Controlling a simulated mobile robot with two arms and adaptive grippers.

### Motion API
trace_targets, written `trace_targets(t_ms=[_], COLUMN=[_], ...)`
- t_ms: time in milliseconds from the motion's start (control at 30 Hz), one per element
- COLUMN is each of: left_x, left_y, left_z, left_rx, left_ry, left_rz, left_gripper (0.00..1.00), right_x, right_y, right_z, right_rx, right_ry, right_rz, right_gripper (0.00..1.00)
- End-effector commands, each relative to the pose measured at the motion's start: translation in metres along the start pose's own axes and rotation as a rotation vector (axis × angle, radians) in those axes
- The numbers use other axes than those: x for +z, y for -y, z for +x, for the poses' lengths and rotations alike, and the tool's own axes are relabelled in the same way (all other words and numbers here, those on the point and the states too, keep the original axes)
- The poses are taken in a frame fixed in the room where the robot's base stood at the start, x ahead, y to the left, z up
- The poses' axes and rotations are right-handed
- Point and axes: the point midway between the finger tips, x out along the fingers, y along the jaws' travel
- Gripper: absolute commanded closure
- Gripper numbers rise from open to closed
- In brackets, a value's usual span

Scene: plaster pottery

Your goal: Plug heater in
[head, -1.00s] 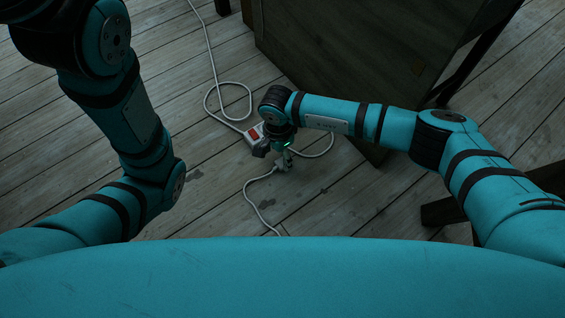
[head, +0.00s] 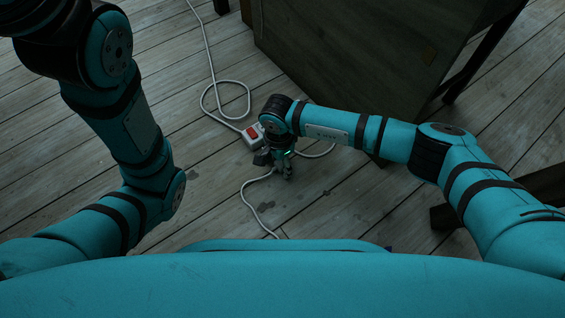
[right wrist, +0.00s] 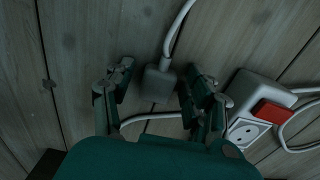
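The grey heater plug (right wrist: 158,82) lies on the plank floor in the right wrist view, its cable running up from its far end. My right gripper (right wrist: 158,88) is open, one finger on each side of the plug, with a clear gap at the left finger. The power strip (right wrist: 262,90), white with a red switch (right wrist: 272,111) and a round socket (right wrist: 248,131), lies just right of the right finger. In the head view my right gripper (head: 284,166) hangs low beside the power strip (head: 251,134) and hides the plug. My left gripper is out of view.
The plug's cable (head: 252,207) runs toward my base. The strip's white cable (head: 213,75) loops and runs away to the top. A large dark wooden box (head: 350,60) stands close behind my right arm.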

Motion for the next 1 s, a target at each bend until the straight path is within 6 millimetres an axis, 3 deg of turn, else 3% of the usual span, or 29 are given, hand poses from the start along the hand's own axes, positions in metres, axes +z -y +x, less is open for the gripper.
trace_targets(t_ms=[33, 333, 667, 867, 1000], left_x=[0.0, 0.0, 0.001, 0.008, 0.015], left_y=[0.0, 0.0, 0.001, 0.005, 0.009], left_z=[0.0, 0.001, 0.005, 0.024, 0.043], left_rx=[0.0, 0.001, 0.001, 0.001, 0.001], left_ry=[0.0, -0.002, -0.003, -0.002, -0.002], left_rz=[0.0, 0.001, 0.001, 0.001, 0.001], left_gripper=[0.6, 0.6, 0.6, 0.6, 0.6], right_x=[0.0, 0.0, 0.0, 0.0, 0.0], right_y=[0.0, 0.0, 0.0, 0.001, 0.001], right_z=[0.0, 0.0, -0.005, -0.03, -0.058], right_rx=[0.0, 0.0, -0.001, -0.002, -0.002], right_ry=[0.0, 0.0, 0.0, -0.001, -0.001], right_rz=[0.0, 0.0, 0.0, 0.0, -0.001], right_gripper=[0.54, 0.93, 0.94, 0.94, 0.94])
